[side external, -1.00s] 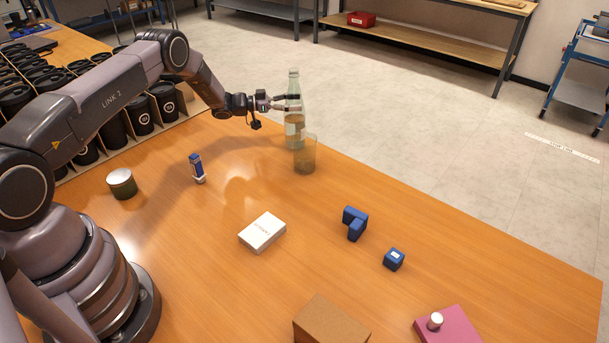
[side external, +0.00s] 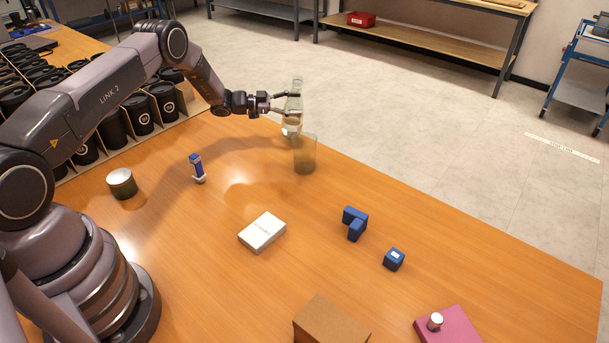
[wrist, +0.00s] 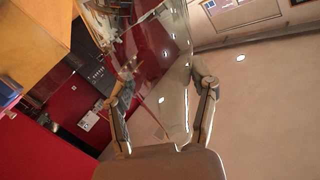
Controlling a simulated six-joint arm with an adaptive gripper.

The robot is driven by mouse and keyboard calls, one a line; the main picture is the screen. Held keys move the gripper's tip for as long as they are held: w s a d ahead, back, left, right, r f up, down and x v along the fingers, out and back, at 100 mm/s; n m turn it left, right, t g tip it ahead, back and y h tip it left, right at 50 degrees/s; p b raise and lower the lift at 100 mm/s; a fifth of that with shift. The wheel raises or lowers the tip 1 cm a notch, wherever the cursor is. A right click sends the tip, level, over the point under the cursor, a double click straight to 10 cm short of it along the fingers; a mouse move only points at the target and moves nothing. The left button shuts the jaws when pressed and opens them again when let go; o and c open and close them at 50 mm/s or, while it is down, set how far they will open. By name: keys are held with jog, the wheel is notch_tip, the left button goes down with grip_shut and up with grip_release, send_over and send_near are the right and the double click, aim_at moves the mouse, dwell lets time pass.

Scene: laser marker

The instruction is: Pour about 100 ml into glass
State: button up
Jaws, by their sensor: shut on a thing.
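A clear glass bottle (side external: 292,125) is held above the far edge of the wooden table in the side view. My gripper (side external: 294,101) is shut around its upper body. The bottle looks tilted and its base is off the table. In the wrist view the bottle (wrist: 174,90) stands between the two fingers, with the room seen through it. A clear, tinted drinking glass (side external: 305,156) stands upright on the table, just in front of the bottle and slightly to its right. I cannot tell how much liquid is in the glass or whether any is flowing.
A blue-and-white device (side external: 198,168), a round tin (side external: 121,184), a white box (side external: 262,232), blue blocks (side external: 355,222), a blue cube (side external: 394,259), a brown box (side external: 330,322) and a magenta block (side external: 452,327) are spread on the table (side external: 480,260). Black cups (side external: 138,114) stand at the left.

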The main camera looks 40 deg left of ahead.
aim_at(294, 130)
jog(key=m, duration=0.2)
jog(key=f+m, duration=0.1)
jog(key=shift+s+d+y, duration=0.15)
jog(key=shift+d+y, duration=0.1)
jog(key=shift+y, duration=0.05)
jog(key=f+m, duration=0.1)
jog(key=a+f+m+y, duration=0.1)
jog(key=m, duration=0.1)
jog(key=w+f+m, duration=0.1)
jog(key=shift+a+f, duration=0.15)
jog(key=shift+f, duration=0.2)
jog(key=shift+a+r+m+y, duration=0.1)
jog(key=shift+r+m+y, duration=0.3)
jog(key=shift+m, duration=0.5)
jog(key=shift+s+d+r+m, duration=0.15)
jog(key=shift+r+m, duration=0.3)
jog(key=shift+s+d+r+m, duration=0.1)
jog(key=shift+d+r+m, duration=0.05)
jog(key=shift+r+m, duration=0.3)
jog(key=shift+w+f+m+t+y+b, duration=0.1)
jog(key=shift+m+t+y+b, duration=0.25)
jog(key=shift+m, duration=0.45)
jog(key=shift+w+a, duration=0.2)
jog(key=shift+a, duration=0.1)
jog(key=shift+r+m+b, duration=0.3)
jog(key=shift+r+b, duration=0.05)
jog(key=shift+b, duration=0.35)
